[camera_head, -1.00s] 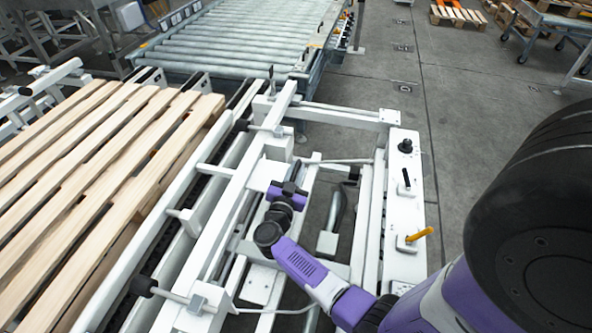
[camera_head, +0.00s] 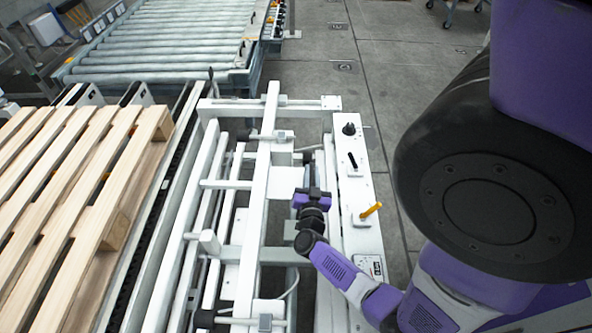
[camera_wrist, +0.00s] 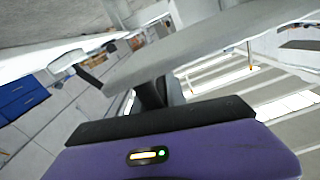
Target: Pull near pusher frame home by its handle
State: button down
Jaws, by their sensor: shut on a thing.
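The near pusher frame (camera_head: 257,200) is a white frame with a long bar running from front to back, between the pallet and the white side rail. My gripper (camera_head: 309,192) is at the right side of this frame, shut on its handle. The handle itself is mostly hidden by the jaws. In the wrist view a grey bar (camera_wrist: 200,48) crosses in front of the dark gripper (camera_wrist: 150,95). I cannot tell in that view which part the bar is.
A wooden pallet (camera_head: 75,165) lies at the left, apart from the frame's bar. The white side rail (camera_head: 352,190) carries a black knob and a yellow lever (camera_head: 370,210) close right of my gripper. A roller conveyor (camera_head: 170,45) stands behind.

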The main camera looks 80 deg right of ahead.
jog(key=shift+s, duration=0.5)
jog(key=c, duration=1.4)
grip_release()
jog(key=shift+s, duration=0.1)
jog(key=shift+a, duration=0.1)
jog(key=a, duration=0.7)
jog(key=shift+s+a, duration=0.15)
jog(key=shift+a, duration=0.1)
